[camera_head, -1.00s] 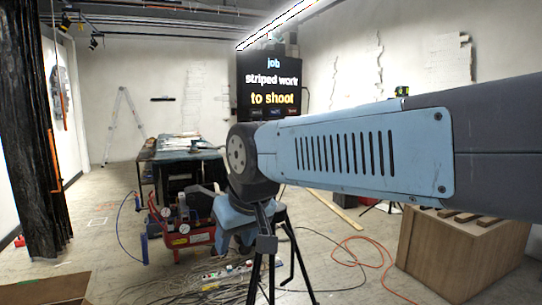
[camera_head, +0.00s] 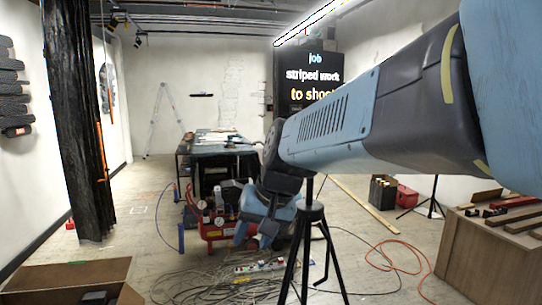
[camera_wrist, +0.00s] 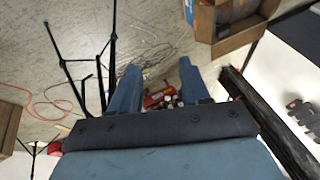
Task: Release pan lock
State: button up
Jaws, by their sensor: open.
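A black tripod (camera_head: 311,212) stands on the floor at the middle of the head view, with a small dark head and spread legs. In the wrist view its thin black legs (camera_wrist: 85,70) show to the left of my fingers. I cannot make out a pan lock on it. My gripper (camera_head: 256,235) points down, just left of the tripod head in the head view; their depth gap is unclear. In the wrist view my gripper (camera_wrist: 161,80) is open, with two light blue fingers apart and nothing between them but floor and a red machine farther off.
A red compressor (camera_head: 215,222) stands behind my gripper. Cables and a power strip (camera_head: 260,266) lie on the floor, with an orange hose (camera_head: 400,250) to the right. A wooden crate (camera_head: 490,245) is at right, an open cardboard box (camera_head: 70,280) at lower left, and a dark pillar (camera_head: 75,130) at left.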

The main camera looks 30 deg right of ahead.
jog(key=w+d+r+m+t+y, duration=0.25)
jog(key=w+d+m+t, duration=0.35)
jog(key=w+d+m, duration=0.65)
jog(key=s+d+r+m+t+h, duration=0.3)
jog(key=d+m, duration=0.4)
jog(key=d, duration=0.6)
jog(key=s+d+r+m+t+h, duration=0.1)
jog(key=d+m+t+h, duration=0.45)
jog(key=d, duration=0.65)
jog(key=shift+m+g, duration=0.7)
jog(key=shift+g, duration=0.15)
jog(key=x, duration=1.3)
jog(key=shift+w+d, duration=0.25)
jog(key=shift+w, duration=0.1)
jog(key=shift+c, duration=0.2)
jog(key=shift+r, duration=0.1)
grip_shut()
